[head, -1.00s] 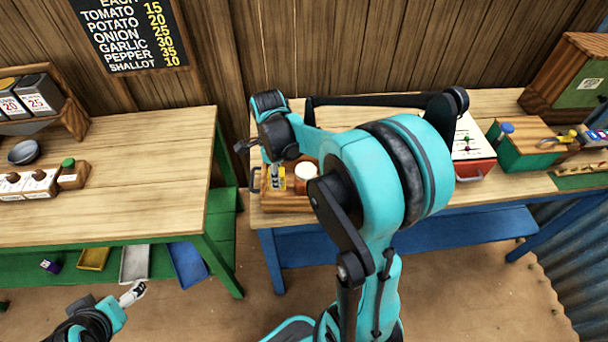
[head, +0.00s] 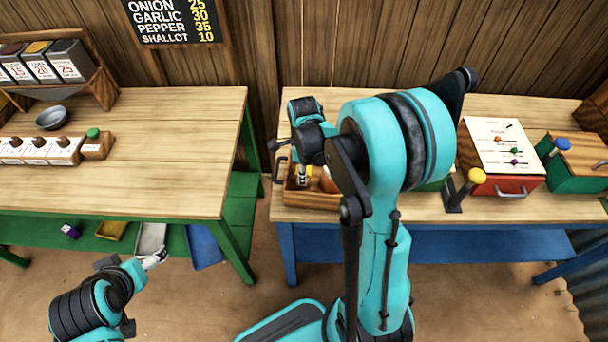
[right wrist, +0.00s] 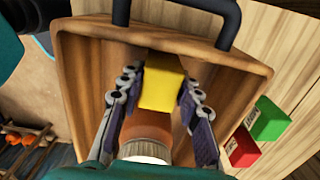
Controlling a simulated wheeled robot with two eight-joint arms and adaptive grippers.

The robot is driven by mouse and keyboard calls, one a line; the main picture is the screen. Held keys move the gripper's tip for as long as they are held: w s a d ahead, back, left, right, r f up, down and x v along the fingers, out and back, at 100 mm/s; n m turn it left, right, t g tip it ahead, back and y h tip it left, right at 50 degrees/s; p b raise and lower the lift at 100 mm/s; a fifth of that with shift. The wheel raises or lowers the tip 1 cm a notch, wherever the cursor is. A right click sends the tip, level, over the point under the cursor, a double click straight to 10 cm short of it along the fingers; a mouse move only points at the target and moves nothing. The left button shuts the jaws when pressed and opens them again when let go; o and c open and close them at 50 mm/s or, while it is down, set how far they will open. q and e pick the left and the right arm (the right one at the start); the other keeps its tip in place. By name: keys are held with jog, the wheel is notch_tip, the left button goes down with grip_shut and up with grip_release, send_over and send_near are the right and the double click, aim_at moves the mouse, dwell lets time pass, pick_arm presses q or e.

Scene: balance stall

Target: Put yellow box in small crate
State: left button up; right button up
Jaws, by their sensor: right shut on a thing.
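The yellow box (right wrist: 161,82) sits between the two fingers of my right gripper (right wrist: 160,95), which is shut on it. In the head view the right gripper (head: 303,176) points down at the small wooden crate (head: 312,201), with a bit of the yellow box (head: 307,169) showing. The crate (right wrist: 75,95) has dark handles, and the box is within its walls in the wrist view; whether it touches the floor I cannot tell.
A red box (right wrist: 243,147) and a green box (right wrist: 270,119) stand beside the crate. A red drawer unit (head: 505,160), a yellow-knobbed lever (head: 476,176) and a green case (head: 575,165) are farther right. The left table (head: 190,150) has much bare top.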

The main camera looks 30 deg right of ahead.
jog(key=shift+f, duration=0.2)
jog(key=shift+f, duration=0.1)
jog(key=o, duration=1.2)
